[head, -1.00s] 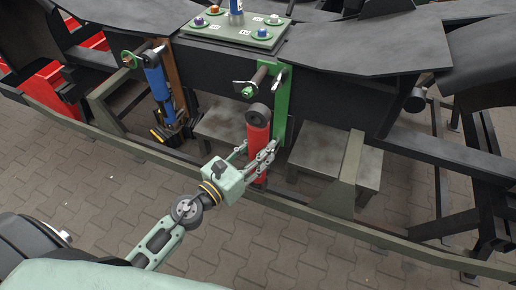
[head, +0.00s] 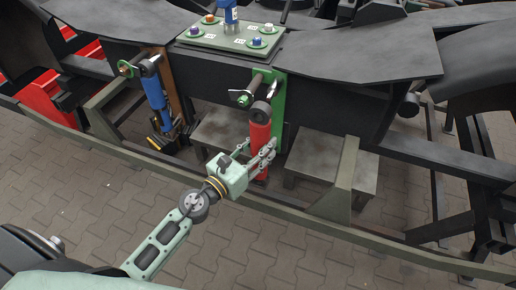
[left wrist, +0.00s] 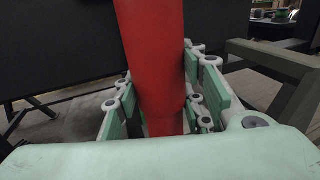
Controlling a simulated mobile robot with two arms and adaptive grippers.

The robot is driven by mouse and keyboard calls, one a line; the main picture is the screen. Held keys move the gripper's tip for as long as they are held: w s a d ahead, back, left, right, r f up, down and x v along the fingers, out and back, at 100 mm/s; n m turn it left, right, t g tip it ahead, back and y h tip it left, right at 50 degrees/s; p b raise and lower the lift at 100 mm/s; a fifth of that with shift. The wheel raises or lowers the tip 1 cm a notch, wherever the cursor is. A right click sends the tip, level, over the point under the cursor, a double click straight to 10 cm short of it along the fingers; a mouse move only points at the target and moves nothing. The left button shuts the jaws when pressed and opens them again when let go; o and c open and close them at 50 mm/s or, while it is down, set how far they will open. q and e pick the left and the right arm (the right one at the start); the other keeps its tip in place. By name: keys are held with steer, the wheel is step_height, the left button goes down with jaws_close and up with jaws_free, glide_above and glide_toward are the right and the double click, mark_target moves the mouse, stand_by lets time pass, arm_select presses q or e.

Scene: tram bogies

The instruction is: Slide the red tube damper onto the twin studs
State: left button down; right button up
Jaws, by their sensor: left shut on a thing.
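The red tube damper (head: 260,138) stands nearly upright in front of the green bracket (head: 279,98). Its dark upper eye (head: 261,109) is just below and in front of the upper stud (head: 251,90), which sticks out from the bracket. I cannot tell whether they touch. The lower stud is hidden behind the damper and fingers. My left gripper (head: 262,158) is shut on the lower part of the damper. In the left wrist view the red tube (left wrist: 155,60) stands between the green finger pads, tilted slightly. My right gripper is not in view.
A blue damper (head: 154,88) hangs on a brown bracket to the left. A plate (head: 215,38) with coloured bolts lies on top of the frame. A long olive rail (head: 300,210) runs in front, below the gripper. Grey step-like blocks (head: 325,160) stand behind it.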

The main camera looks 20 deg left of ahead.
arm_select(q)
steer(key=w, duration=0.6)
steer(key=shift+w+d+r, duration=0.15)
steer(key=shift+w+r, duration=0.1)
steer(key=shift+w, duration=0.15)
stand_by(0.7)
steer(key=shift+w+r, duration=0.1)
steer(key=c, duration=1.5)
jaws_free()
steer(key=shift+c, duration=0.2)
steer(key=o, duration=0.5)
steer(key=v, duration=1.2)
